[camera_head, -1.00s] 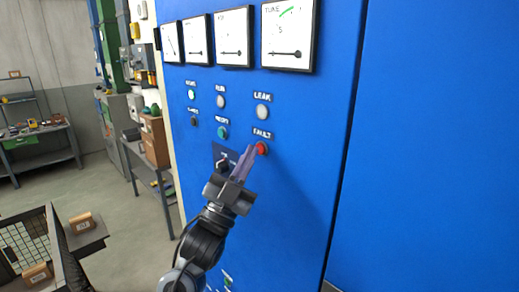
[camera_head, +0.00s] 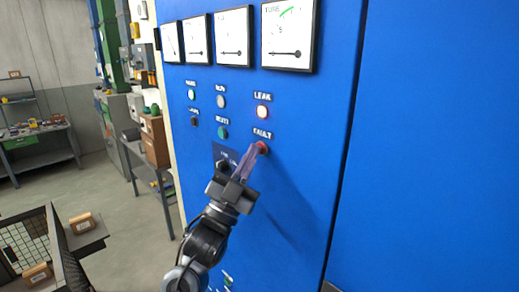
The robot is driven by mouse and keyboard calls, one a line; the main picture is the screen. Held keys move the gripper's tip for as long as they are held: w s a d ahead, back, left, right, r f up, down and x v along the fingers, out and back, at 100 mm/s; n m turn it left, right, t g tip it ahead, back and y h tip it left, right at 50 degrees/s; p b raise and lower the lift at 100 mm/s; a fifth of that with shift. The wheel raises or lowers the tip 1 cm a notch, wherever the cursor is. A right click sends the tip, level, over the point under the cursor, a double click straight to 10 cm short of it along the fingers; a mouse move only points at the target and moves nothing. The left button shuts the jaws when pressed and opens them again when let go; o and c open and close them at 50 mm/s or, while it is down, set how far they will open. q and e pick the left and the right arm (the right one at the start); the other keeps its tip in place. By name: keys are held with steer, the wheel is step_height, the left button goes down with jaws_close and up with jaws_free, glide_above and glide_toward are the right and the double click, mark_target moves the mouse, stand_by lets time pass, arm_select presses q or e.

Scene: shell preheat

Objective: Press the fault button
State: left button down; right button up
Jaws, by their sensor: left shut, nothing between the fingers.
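The red fault button (camera_head: 263,147) is on the blue cabinet front (camera_head: 300,190), just under its FAULT label. My left gripper (camera_head: 254,151) is shut and empty. Its fingertips are at the left side of the button and cover part of it. They look to be touching it, but I cannot tell whether it is pressed in. The leak lamp (camera_head: 263,112) above the button is lit. My right gripper is not in view.
A green button (camera_head: 222,132), a small dark switch (camera_head: 194,121) and a dark-plated control (camera_head: 222,160) are left of the fault button. White dial gauges (camera_head: 288,36) line the top. The cabinet front to the right is bare.

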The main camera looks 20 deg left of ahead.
arm_select(q)
steer(key=shift+s, duration=0.1)
stand_by(0.5)
steer(key=shift+s+a, duration=0.4)
steer(key=shift+s, duration=0.2)
steer(key=shift+s+a, duration=0.4)
steer(key=shift+s, duration=0.3)
steer(key=shift+s+a, duration=0.4)
steer(key=shift+s, duration=0.35)
steer(key=shift+s+a, duration=0.4)
steer(key=shift+s, duration=0.3)
